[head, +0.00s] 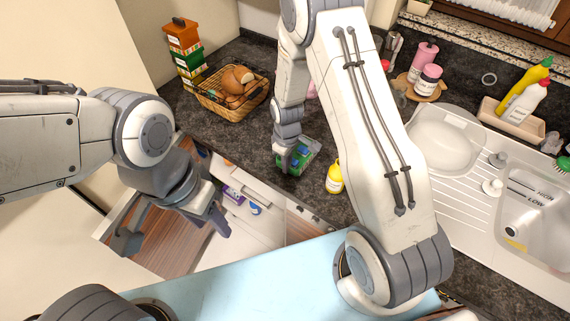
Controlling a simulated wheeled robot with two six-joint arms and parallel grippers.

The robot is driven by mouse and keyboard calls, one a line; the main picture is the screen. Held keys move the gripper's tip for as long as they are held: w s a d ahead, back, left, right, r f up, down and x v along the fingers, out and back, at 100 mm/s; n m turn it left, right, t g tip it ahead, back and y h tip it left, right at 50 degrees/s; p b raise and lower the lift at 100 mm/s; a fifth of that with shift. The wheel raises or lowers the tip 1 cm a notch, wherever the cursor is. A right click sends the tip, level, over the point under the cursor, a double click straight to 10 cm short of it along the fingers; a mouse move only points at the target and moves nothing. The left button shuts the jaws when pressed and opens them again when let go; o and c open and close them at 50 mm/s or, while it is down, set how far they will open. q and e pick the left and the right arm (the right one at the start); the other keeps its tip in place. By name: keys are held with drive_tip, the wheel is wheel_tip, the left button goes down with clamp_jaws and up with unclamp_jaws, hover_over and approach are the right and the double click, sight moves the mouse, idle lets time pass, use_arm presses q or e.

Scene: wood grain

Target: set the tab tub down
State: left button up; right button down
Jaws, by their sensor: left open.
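The tab tub is a green tub with blue on it (312,150), in the middle of the head view at the dark worktop. My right gripper (291,158) comes down onto it from above, with its fingers against the tub's left part, and looks shut on it. The fingers hide part of the tub, and I cannot tell whether its underside touches the worktop. My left gripper (173,238) is open and empty, with fingers wide apart, above the open drawer (262,195) at lower left.
A yellow bottle (335,178) stands close to the tub's right. A wicker basket (232,104) and a stack of boxes (184,52) stand behind left. The sink (534,212) lies right, beyond my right arm. Dark worktop is clear between basket and tub.

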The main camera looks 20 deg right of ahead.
drive_tip(key=shift+f, duration=0.2)
drive_tip(key=c, duration=1.1)
unclamp_jaws()
drive_tip(key=shift+r, duration=0.1)
